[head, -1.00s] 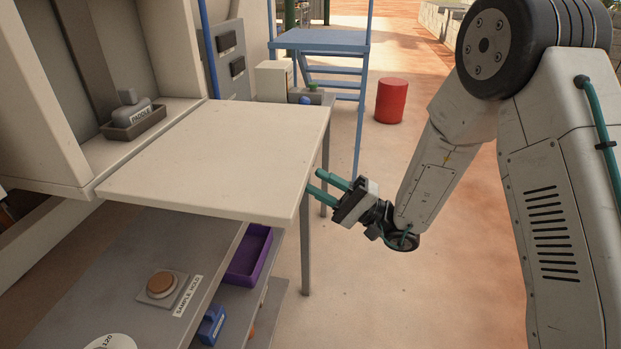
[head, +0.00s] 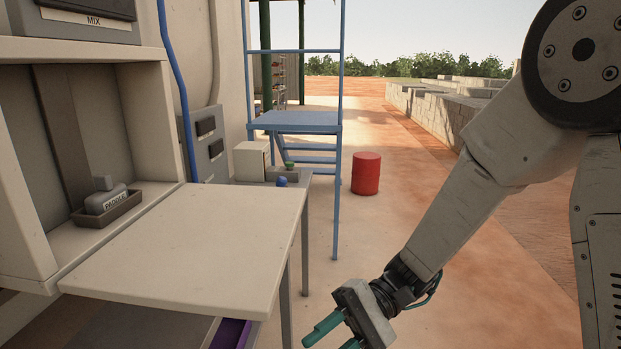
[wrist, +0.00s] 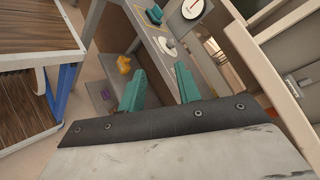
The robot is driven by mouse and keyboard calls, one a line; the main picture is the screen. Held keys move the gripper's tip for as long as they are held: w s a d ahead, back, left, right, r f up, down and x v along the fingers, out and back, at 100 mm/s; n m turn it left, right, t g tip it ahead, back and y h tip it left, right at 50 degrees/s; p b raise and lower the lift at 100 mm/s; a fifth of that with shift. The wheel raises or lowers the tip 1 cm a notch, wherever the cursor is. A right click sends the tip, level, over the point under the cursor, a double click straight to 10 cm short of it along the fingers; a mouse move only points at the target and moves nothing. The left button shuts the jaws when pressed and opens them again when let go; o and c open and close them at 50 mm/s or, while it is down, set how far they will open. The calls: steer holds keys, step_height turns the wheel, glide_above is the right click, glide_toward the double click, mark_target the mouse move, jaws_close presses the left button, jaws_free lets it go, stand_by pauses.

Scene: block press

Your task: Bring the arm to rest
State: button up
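My arm (head: 478,192) reaches down and left from the right side of the head view. My gripper (head: 330,337) is at its low end, partly cut off by the bottom edge. Its two teal fingers are apart with nothing between them. The wrist view shows the same open gripper (wrist: 160,88), with a gap between the fingers. In the head view the gripper shows to the right of the cream worktop's (head: 190,245) front corner, apart from it in the picture.
A grey paddle (head: 107,198) sits in a tray in the open cabinet. A blue stand (head: 295,121) and a red drum (head: 366,173) are farther back. The wrist view shows a yellow object (wrist: 124,64) and a white dial (wrist: 192,8).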

steer(key=s+d+r+t+h, duration=0.3)
steer(key=d+h, duration=0.1)
steer(key=d, duration=0.4)
steer(key=s+d+r+t+h, duration=0.3)
steer(key=d+t+h, duration=0.1)
steer(key=d, duration=0.4)
steer(key=s+d+r+t+h, duration=0.3)
steer(key=s+d+h, duration=0.1)
steer(key=d, duration=0.4)
steer(key=shift+r+t+h, duration=0.3)
steer(key=shift+r, duration=0.1)
